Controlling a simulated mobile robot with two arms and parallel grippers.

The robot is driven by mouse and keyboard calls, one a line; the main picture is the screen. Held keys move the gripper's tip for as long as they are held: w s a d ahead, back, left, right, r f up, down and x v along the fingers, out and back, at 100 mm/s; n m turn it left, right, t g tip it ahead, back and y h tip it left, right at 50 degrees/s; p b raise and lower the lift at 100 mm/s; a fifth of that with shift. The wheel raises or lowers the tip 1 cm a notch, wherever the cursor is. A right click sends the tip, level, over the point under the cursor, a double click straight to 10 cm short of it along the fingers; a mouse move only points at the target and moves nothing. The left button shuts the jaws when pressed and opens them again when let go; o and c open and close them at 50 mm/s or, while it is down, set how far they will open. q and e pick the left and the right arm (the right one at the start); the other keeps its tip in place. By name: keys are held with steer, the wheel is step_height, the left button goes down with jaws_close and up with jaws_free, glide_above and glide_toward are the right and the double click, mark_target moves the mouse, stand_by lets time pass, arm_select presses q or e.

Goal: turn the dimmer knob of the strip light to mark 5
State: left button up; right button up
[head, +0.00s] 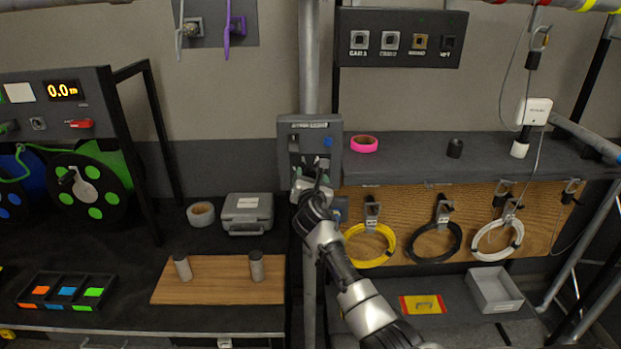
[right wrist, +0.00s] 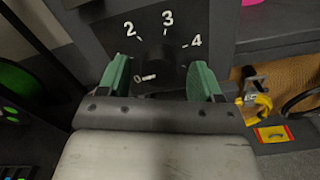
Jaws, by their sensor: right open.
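The strip light's control box (head: 331,163) is a dark panel on the grey post, with a pale label along its top and a blue spot on its right. In the right wrist view the dial face (right wrist: 210,20) shows white numbers 2, 3 and 4; mark 5 is not visible. The dark dimmer knob (right wrist: 160,64) sits below the 3, with a small white mark at its lower left. My right gripper (head: 308,180) is at the lower part of the box. In its wrist view the green fingers (right wrist: 160,78) are apart, one on each side of the knob. My left gripper is out of view.
A grey shelf (head: 400,160) with pink tape (head: 364,144) lies right of the box. Below it hang yellow (head: 370,262), black and white cable coils. Left are a grey case (head: 247,212), a tape roll (head: 201,214) and a wooden board (head: 215,285).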

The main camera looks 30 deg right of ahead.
steer(key=shift+w, duration=0.2)
steer(key=c, duration=0.9)
steer(key=shift+m, duration=0.3)
